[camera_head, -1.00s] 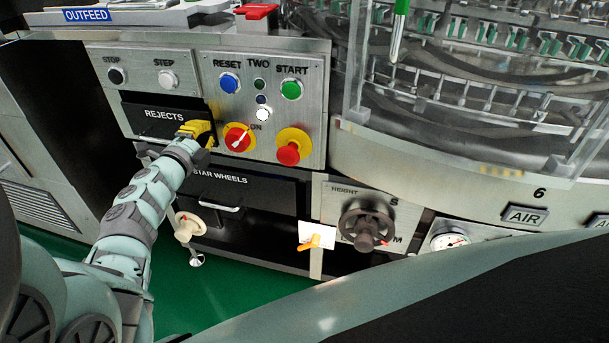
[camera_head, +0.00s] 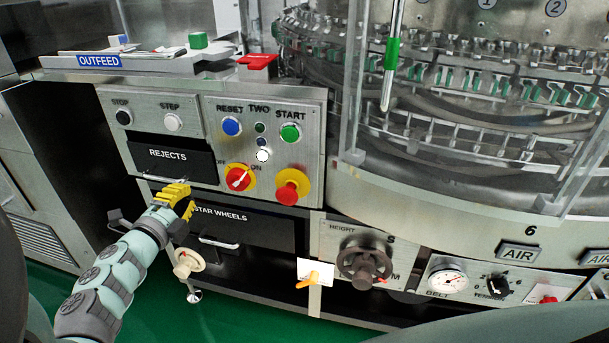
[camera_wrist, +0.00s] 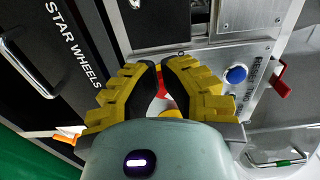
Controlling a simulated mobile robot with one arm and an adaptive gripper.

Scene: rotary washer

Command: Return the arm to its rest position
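My arm reaches in from the lower left in the head view. My gripper (camera_head: 184,197), with yellow padded fingers, is in front of the machine, just below the REJECTS drawer (camera_head: 190,160) and near the upper left of the STAR WHEELS drawer (camera_head: 265,233). In the wrist view my gripper (camera_wrist: 161,66) has its two fingers curved toward each other with a small gap between the tips. I see nothing held in it. Part of a red and yellow control shows behind the fingers.
The control panel (camera_head: 212,110) carries several buttons, a red-yellow rotary switch (camera_head: 239,179) pointing toward ON, and a red mushroom button (camera_head: 289,189). A cream handwheel (camera_head: 187,262) and a dark HEIGHT handwheel (camera_head: 363,262) stick out below. Green floor is clear at bottom left.

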